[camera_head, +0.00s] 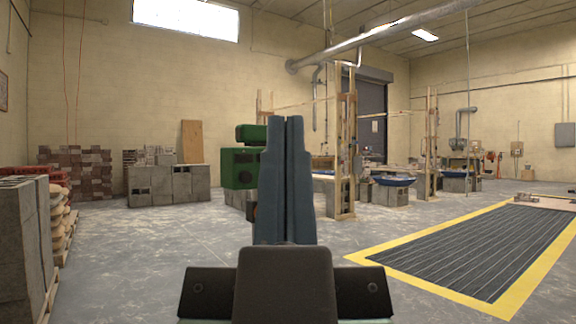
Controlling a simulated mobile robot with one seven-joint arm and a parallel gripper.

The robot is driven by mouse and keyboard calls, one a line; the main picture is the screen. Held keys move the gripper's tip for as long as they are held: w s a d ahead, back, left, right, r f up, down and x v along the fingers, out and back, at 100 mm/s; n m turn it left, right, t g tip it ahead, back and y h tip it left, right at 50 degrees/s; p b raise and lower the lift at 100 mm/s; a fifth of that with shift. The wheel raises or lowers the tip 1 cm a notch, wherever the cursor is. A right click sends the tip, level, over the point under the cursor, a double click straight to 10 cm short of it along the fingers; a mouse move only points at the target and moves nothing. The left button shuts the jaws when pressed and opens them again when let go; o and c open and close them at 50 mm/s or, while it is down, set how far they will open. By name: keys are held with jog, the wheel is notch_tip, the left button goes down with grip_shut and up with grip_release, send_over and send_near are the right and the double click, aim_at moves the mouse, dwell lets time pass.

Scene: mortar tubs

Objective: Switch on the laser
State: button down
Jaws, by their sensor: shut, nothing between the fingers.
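My gripper (287,122) points up and forward in the middle of the view. Its two dark blue-grey fingers are shut against each other with nothing between them. I cannot make out a laser for certain in this view. My gripper hides part of the floor and work area behind it. It appears to touch nothing.
A green machine (239,168) stands behind my gripper. Wooden frames (345,160) and blue tubs (394,181) are to its right. Grey block stacks (168,186) stand at the back left, a block pallet (24,240) at near left. A yellow-edged floor grate (470,250) lies right.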

notch_tip(320, 180, up, 45)
jog(key=p, duration=4.2)
jog(key=shift+f, duration=0.15)
